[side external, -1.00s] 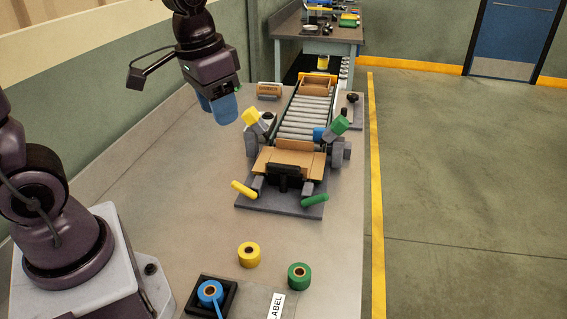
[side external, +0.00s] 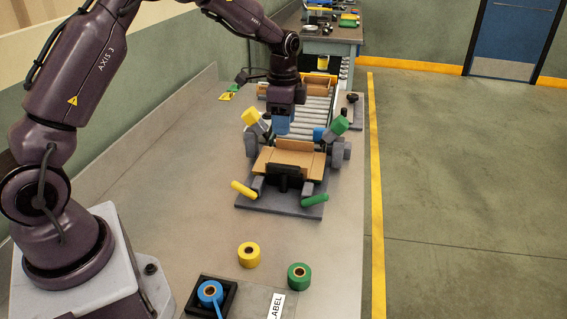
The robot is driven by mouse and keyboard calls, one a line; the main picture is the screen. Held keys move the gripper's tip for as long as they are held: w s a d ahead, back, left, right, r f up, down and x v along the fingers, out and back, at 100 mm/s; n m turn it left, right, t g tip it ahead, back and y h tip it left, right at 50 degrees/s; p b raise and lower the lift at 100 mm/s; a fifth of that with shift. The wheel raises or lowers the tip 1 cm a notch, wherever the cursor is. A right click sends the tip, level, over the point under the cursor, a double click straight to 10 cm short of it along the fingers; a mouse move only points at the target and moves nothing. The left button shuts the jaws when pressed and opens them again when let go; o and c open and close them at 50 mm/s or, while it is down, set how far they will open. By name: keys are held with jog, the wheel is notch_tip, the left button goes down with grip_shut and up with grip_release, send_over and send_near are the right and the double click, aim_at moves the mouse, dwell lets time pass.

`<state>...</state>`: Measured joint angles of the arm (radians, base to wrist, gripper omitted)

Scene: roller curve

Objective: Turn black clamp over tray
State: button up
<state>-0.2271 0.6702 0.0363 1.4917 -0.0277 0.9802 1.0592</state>
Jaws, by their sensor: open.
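The black clamp (side external: 284,171) sits at the middle front of the brown tray (side external: 264,158), at the near end of the roller track. Whether its arm lies over the tray's edge is hard to tell. My gripper (side external: 282,125), with blue fingers, hangs pointing down over the rollers, just behind the tray and apart from the clamp. It is open, and I see nothing held in it. The gap between its fingers is hard to make out from here.
Yellow-headed (side external: 250,116) and green-headed (side external: 341,124) parts flank the track. Yellow (side external: 244,190) and green (side external: 315,201) handles stick out in front. The left table is clear.

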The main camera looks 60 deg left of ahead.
aim_at(283, 165)
notch_tip(283, 165, down, 12)
jog(key=shift+r, duration=0.1)
dwell(0.4)
grip_shut()
